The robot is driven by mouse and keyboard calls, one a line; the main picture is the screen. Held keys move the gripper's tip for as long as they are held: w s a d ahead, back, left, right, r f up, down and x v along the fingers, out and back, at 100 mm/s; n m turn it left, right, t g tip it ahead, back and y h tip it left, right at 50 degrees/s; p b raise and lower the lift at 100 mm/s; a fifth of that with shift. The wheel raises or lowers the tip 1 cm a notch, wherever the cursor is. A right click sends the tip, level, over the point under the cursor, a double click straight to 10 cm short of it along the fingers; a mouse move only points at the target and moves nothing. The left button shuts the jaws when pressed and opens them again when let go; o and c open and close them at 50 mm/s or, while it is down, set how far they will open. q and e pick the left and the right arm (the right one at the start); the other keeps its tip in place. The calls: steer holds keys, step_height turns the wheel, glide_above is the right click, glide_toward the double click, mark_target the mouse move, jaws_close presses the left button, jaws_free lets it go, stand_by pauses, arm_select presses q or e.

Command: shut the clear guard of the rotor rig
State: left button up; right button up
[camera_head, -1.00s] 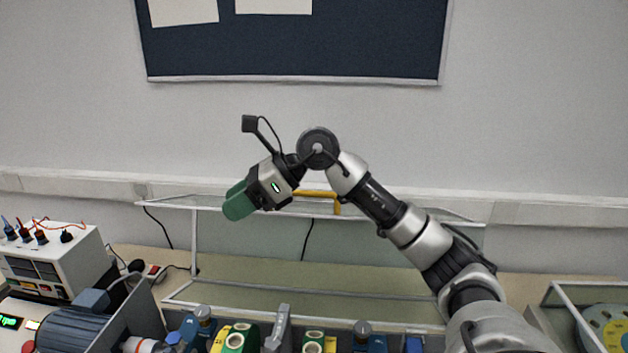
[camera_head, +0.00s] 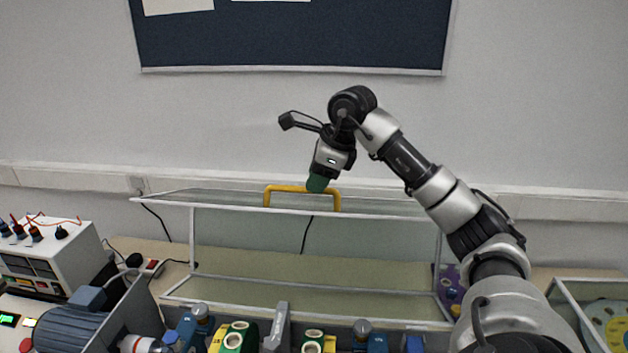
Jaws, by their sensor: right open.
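The clear guard (camera_head: 240,235) has a thin pale frame and stands raised behind the rotor rig (camera_head: 277,330). Its yellow handle (camera_head: 268,195) is on the top edge, near the middle. My right gripper (camera_head: 317,184) points down with its green fingertips at the handle's crossbar, right of its middle. It is open; the fingers overlap in this view, and I cannot tell whether they touch the bar. The rig's green-and-yellow bearing blocks and blue parts show along the bottom edge, cut off by the frame. My left gripper is not in view.
A white instrument box (camera_head: 55,255) with cables stands at the left, near a blue ribbed motor (camera_head: 70,330). A purple part (camera_head: 450,285) is partly hidden by my right arm. Another framed case (camera_head: 600,310) is at the right. The wall is behind the guard.

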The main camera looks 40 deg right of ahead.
steer(key=shift+x, duration=1.05)
jaws_close()
